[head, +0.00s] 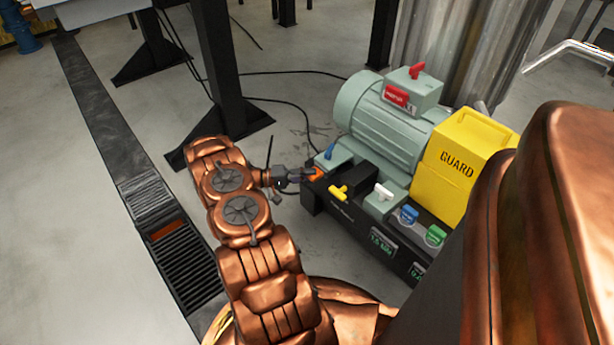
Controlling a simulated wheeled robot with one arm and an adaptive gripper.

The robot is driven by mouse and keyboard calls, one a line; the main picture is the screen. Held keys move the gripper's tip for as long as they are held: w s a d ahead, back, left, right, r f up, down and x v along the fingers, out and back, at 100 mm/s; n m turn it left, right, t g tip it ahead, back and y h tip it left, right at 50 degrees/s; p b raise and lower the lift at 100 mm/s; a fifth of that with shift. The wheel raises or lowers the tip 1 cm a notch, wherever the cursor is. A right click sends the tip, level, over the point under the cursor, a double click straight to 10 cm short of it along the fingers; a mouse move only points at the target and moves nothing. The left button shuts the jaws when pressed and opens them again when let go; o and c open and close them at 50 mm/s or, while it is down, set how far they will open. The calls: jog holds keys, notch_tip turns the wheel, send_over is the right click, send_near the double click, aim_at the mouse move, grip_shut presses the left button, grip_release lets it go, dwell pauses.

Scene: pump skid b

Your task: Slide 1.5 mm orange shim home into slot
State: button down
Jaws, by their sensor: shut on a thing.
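My gripper (300,176) is at the left end of the pump skid and is shut on the small orange shim (317,173). The shim is at the foot of the grey-green motor (385,125), beside the black skid base (345,212). The slot itself is too small to make out, and I cannot tell how far the shim is in it. The jaws hide part of the shim.
A blue handle (329,152), a yellow handle (338,192) and a white handle (383,191) stick up near the motor foot. Blue (409,214) and green (436,234) tabs sit on the base. A yellow guard (462,160) stands right.

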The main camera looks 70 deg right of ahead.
jog(key=shift+d, duration=0.1)
jog(key=c, duration=1)
grip_release()
jog(key=v, duration=1.2)
